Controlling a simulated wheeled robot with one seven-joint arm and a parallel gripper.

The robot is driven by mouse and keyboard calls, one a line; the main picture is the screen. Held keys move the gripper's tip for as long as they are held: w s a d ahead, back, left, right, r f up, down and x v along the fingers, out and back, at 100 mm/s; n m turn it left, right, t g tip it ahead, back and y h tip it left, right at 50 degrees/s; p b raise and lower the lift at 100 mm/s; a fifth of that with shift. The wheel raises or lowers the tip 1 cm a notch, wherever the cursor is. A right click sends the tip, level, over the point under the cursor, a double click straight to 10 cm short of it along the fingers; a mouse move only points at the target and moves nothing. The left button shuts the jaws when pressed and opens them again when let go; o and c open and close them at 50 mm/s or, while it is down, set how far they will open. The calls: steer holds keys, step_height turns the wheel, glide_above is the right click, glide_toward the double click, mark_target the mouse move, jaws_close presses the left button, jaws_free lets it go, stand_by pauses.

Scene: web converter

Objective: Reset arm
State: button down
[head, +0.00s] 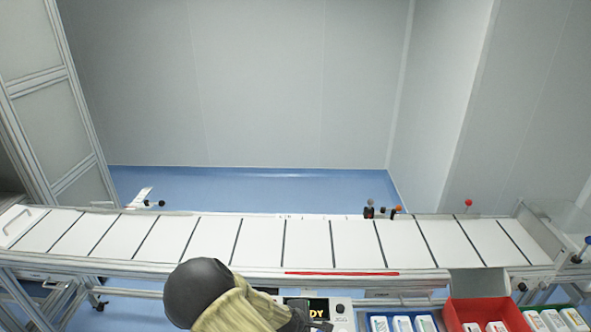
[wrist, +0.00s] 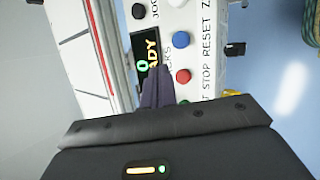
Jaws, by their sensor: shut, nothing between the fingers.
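My gripper (wrist: 155,72) shows in the wrist view as two dark fingers together, with nothing between them. It is in front of a white control panel (wrist: 205,50), and the fingers overlap the lower edge of a small display (wrist: 146,55) with lit letters. A blue button (wrist: 181,40) and a red button (wrist: 183,76) are just right of the fingers. Whether the fingers touch the panel cannot be told. In the head view my arm (head: 215,295) reaches in at the bottom centre and hides part of the panel (head: 340,310).
A long white conveyor (head: 260,240) with dark cross lines runs across the head view. Beside the panel at the lower right are a blue bin (head: 437,315), a red bin (head: 485,308) and a green bin (head: 530,312) holding white packs. Blue floor (head: 270,188) behind the conveyor is clear.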

steer(key=s+d+r+m+g+y, duration=0.1)
steer(key=s+d+r+m+y, duration=0.1)
steer(key=s+d+r+m, duration=0.4)
steer(key=s+d+r+m+g+y, duration=0.1)
steer(key=s+d+r+m, duration=0.4)
steer(key=r, duration=1.2)
steer(key=s+m+g, duration=0.1)
steer(key=s+m, duration=0.3)
steer(key=m, duration=0.2)
steer(key=shift+s+d+r+m+g+y, duration=0.15)
steer(key=shift+s+d+m+g+y, duration=0.15)
steer(key=shift+s+d+m+y, duration=0.1)
stand_by(0.5)
